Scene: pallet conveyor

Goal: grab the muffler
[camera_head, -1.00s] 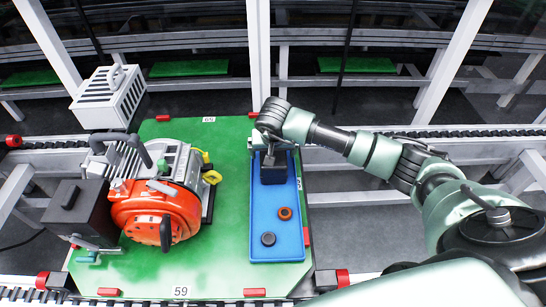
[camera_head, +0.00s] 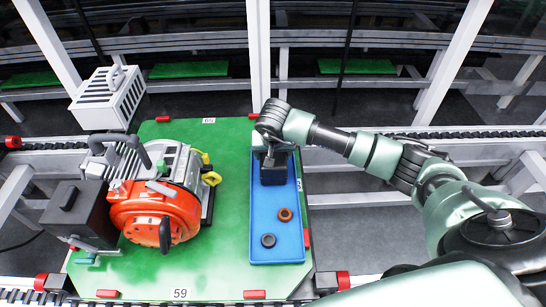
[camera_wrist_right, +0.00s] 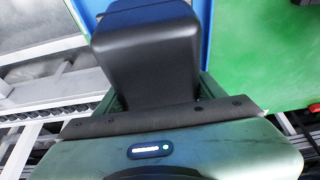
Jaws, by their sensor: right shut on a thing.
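The muffler (camera_head: 272,174) is a dark box at the far end of a blue tray (camera_head: 277,249) in the head view. My right gripper (camera_head: 270,148) reaches down over it from above and is shut on it. In the right wrist view the muffler (camera_wrist_right: 150,55) is a smooth black block with rounded edges, right in front of the wrist. The fingertips are hidden there. I cannot tell whether the muffler touches the tray floor. My left gripper is not in view.
The tray also holds an orange ring (camera_head: 285,214) and a dark round part (camera_head: 268,240). It lies on a green pallet (camera_head: 225,262).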

